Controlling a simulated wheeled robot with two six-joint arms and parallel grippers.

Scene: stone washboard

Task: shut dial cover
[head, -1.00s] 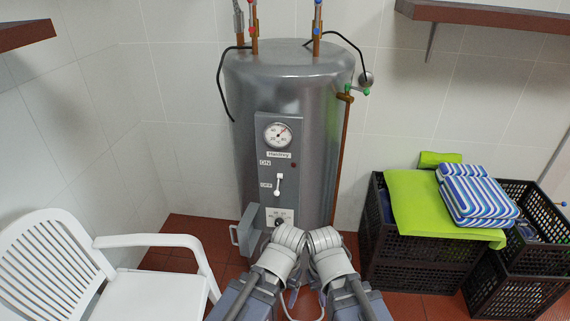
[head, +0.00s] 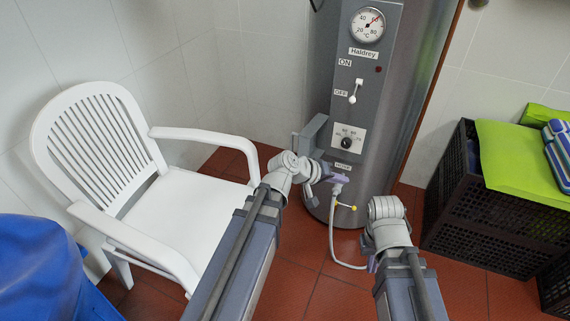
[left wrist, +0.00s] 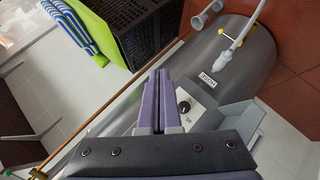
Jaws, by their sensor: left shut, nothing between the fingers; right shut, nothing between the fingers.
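The grey dial cover (head: 312,132) stands swung open on the left side of the boiler's panel. The dial (head: 347,141), a black knob on a white plate, is exposed. In the left wrist view the cover (left wrist: 228,121) lies right of the dial (left wrist: 184,107) as an open grey box. My left gripper (head: 335,178) is shut and empty, below and near the cover; I cannot tell if they touch. Its purple fingers (left wrist: 157,80) lie together in the left wrist view. My right gripper (head: 373,263) is low in front of the boiler, shut, mostly hidden by its own wrist.
The grey boiler (head: 325,60) carries a gauge (head: 367,25) and a switch (head: 355,92). A pipe with a yellow valve (head: 353,208) is below. A white chair (head: 190,205) stands left, a blue bag (head: 45,270) at bottom left, black crates (head: 470,205) right.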

